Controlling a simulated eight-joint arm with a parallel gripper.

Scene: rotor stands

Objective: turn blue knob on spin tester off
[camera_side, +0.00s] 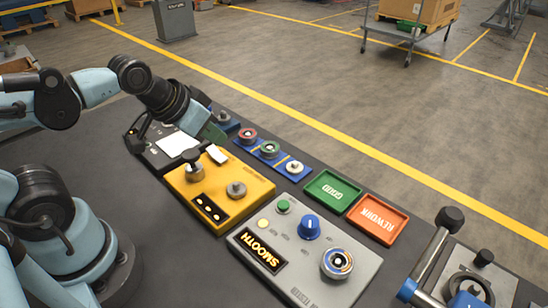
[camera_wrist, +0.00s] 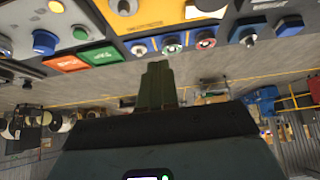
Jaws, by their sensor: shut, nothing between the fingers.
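The spin tester appears to be the grey box (camera_side: 345,262) with a lit "SMOOTH" display. Its blue knob (camera_side: 309,228) stands upright on the panel, beside a green button and a round dial. I cannot tell its pointer's direction. In the wrist view the blue knob (camera_wrist: 45,41) is at the upper left, on the grey box (camera_wrist: 18,62). My gripper (camera_side: 214,140) is behind the yellow box, well to the left of the blue knob and apart from it. In the wrist view its green fingers (camera_wrist: 157,66) are together and empty.
The yellow box (camera_side: 248,183) with grey knobs stands between my gripper and the grey box. Behind are a blue rack of small rotors (camera_side: 269,152), a green tray (camera_side: 332,188) and an orange tray (camera_side: 378,220). A fixture with a lever (camera_side: 440,240) stands at right.

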